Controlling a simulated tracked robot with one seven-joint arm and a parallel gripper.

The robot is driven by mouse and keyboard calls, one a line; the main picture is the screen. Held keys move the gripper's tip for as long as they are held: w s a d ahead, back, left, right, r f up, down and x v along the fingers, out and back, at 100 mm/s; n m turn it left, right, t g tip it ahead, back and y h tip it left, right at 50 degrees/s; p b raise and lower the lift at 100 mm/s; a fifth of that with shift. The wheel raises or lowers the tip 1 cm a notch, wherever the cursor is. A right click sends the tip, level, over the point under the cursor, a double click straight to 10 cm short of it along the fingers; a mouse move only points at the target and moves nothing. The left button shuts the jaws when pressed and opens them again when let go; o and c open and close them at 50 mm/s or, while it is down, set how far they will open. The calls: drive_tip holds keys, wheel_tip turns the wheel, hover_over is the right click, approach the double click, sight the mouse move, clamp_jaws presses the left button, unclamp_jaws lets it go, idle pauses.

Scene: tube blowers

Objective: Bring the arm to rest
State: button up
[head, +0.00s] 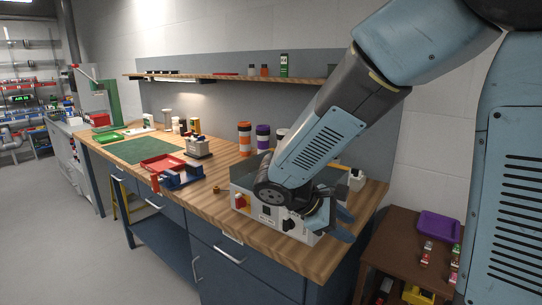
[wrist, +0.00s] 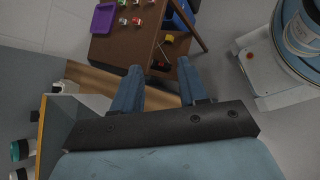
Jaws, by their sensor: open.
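My arm reaches down from the upper right in the head view, and its end is over the right end of the wooden workbench (head: 225,205). My gripper (wrist: 159,82) is open in the wrist view, with its two blue fingers apart and nothing between them. In the head view the gripper is partly hidden by the wrist, beside a grey control box (head: 268,216) with a red switch and black knobs. I cannot tell whether it touches the box.
A brown side table (head: 390,245) with a purple tray (head: 438,226) and small items stands right of the bench. Orange-banded (head: 244,138) and purple-banded (head: 262,138) canisters stand behind the box. The floor (head: 70,250) at left is clear.

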drive_tip(key=s+d+r+m+t+y, duration=0.4)
drive_tip(key=s+d+r+m+y, duration=0.2)
drive_tip(key=s+r+m+y, duration=0.4)
drive_tip(key=shift+s+d+r+m, duration=0.35)
drive_tip(key=shift+s+r+m, duration=0.25)
drive_tip(key=shift+m, duration=1.2)
drive_tip(key=shift+w, duration=0.1)
drive_tip(key=shift+c, duration=0.3)
